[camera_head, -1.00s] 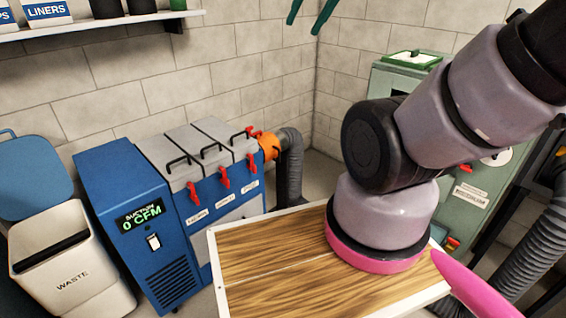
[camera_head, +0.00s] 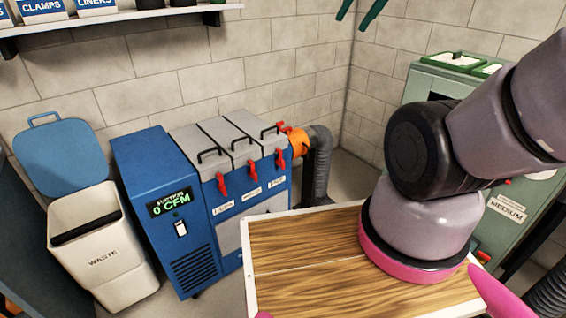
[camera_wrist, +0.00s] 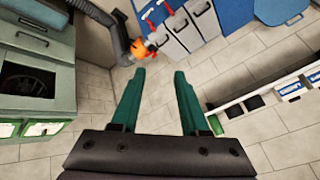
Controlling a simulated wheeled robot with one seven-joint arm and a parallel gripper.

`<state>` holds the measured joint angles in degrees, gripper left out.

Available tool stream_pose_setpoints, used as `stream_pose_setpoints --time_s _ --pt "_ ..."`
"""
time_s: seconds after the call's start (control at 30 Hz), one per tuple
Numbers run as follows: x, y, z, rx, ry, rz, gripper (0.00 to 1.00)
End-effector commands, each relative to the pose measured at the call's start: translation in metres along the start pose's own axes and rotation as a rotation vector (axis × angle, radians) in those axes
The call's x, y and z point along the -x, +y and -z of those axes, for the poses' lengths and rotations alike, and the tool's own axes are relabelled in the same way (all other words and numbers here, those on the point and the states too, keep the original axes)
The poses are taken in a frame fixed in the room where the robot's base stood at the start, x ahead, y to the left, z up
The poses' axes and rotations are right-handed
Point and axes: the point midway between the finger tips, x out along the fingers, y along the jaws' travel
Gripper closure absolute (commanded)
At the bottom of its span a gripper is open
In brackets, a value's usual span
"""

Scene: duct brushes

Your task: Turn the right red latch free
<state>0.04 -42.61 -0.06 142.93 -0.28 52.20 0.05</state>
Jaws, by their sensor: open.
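The blue suction machine (camera_head: 185,220) stands on the floor at centre left, with a grey lidded bin section. Its front has three red latches in a row, all hanging down. The right red latch (camera_head: 280,158) is nearest the orange hose collar (camera_head: 299,141). In the wrist view the machine appears upside down at the top, with small red latches (camera_wrist: 150,22) beyond the fingers. My gripper (camera_wrist: 160,75) has two green fingers spread apart with nothing between them. In the head view its fingertips (camera_head: 360,18) hang at the top edge, up and right of the latches, apart from them.
A grey duct hose (camera_head: 320,165) drops beside the machine's right end. A white waste bin (camera_head: 105,250) stands to its left. A wall shelf (camera_head: 130,22) runs along the upper left. A green cabinet (camera_head: 430,82) stands at the right behind my arm.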

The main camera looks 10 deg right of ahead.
Motion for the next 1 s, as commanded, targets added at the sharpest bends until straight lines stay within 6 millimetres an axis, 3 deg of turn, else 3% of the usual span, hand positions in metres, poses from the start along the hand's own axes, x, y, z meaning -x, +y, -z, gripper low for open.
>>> stream_pose_setpoints --time_s 0.17,0.37,0.5,0.7,0.83,1.0 --pt "-0.025 0.001 0.041 0.035 0.042 -0.042 0.55" --pt "-0.088 0.005 0.123 0.13 0.144 -0.106 0.55" --pt "-0.141 0.009 0.174 0.207 0.212 -0.131 0.55" --pt "-0.228 0.019 0.229 0.317 0.3 -0.134 0.55" --pt "-0.289 0.027 0.251 0.388 0.353 -0.116 0.55" --pt "-0.372 0.041 0.263 0.472 0.418 -0.072 0.55"
